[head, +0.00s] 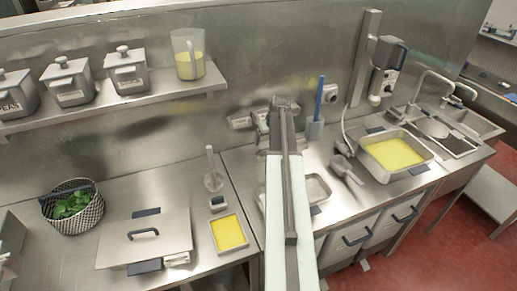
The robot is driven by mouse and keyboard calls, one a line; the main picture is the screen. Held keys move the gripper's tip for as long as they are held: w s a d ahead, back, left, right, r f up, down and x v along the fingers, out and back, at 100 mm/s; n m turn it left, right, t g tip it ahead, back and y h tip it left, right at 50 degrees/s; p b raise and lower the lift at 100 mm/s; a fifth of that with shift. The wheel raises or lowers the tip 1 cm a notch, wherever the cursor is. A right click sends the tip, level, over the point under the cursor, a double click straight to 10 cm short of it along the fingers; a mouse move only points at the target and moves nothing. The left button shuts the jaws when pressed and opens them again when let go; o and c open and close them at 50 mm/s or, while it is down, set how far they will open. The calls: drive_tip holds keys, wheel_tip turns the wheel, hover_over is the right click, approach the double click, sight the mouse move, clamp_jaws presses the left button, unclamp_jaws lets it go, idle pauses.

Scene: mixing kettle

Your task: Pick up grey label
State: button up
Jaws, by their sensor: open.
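My arm reaches up the middle of the head view, over the counter towards the steel back wall. My gripper (284,104) is at its far end, small and dark against the wall, and open. No grey label can be told for sure. Small grey pieces (239,119) show just left of my gripper, near the foot of the wall, but they are too small to identify. My arm hides part of the counter and most of a shallow steel tray (316,188) beneath it.
A blue-handled tool (320,98) stands in a grey holder right of my gripper. A tray of yellow contents (394,153) sits near the sink (470,122). At left are a lidded pan (146,240), a basket of greens (72,206) and a shelf (115,107) with lidded pots and a jug (188,55).

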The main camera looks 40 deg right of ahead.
sight(265, 150)
drive_tip(key=b+x, duration=0.7)
drive_tip(key=x, duration=0.1)
drive_tip(key=shift+s+d+f+b, duration=0.1)
drive_tip(key=shift+d+f+b, duration=0.05)
drive_tip(key=shift+b, duration=0.2)
drive_tip(key=shift+r, duration=0.25)
drive_tip(key=c, duration=1.4)
